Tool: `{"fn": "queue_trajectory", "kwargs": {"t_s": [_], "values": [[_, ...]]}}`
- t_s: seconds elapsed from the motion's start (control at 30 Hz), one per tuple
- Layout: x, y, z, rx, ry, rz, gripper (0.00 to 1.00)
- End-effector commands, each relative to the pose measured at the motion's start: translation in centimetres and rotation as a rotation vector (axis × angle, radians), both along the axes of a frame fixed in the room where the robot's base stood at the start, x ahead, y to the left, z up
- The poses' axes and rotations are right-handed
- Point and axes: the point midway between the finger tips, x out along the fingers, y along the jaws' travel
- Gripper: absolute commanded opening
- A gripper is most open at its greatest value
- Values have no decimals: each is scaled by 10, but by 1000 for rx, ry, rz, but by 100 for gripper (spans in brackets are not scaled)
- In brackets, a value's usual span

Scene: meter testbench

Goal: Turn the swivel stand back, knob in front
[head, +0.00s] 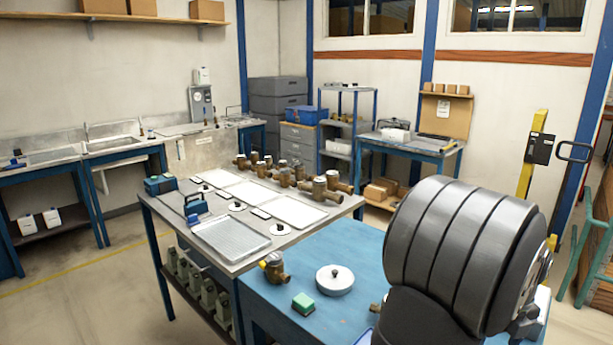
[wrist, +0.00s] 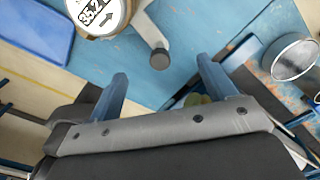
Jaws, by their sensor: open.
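In the wrist view, a round meter with a white dial face (wrist: 97,14) and printed digits and arrow is cut by the top edge. A grey arm (wrist: 146,32) reaches out from beside it and ends in a dark grey knob (wrist: 160,59); this looks like the swivel stand's handle. The stand's base is not clearly seen. My gripper (wrist: 160,67) is open, and the knob shows between its two blue-grey fingertips. I cannot tell whether either finger touches it. In the head view my arm hides the gripper and most of this area.
The wrist view shows a blue tray (wrist: 33,28) at left and a metal cup (wrist: 295,57) at right. On the blue bench (head: 318,248) in the head view are a white round lid (head: 335,284), a green block (head: 303,304) and a brass meter (head: 273,268).

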Motion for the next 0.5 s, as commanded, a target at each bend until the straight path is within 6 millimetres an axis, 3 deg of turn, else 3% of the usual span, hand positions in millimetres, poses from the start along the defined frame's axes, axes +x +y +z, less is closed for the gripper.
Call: {"fn": "queue_trajectory", "kwargs": {"t_s": [0.5], "values": [[0,0,-6,1,0,0,76]]}}
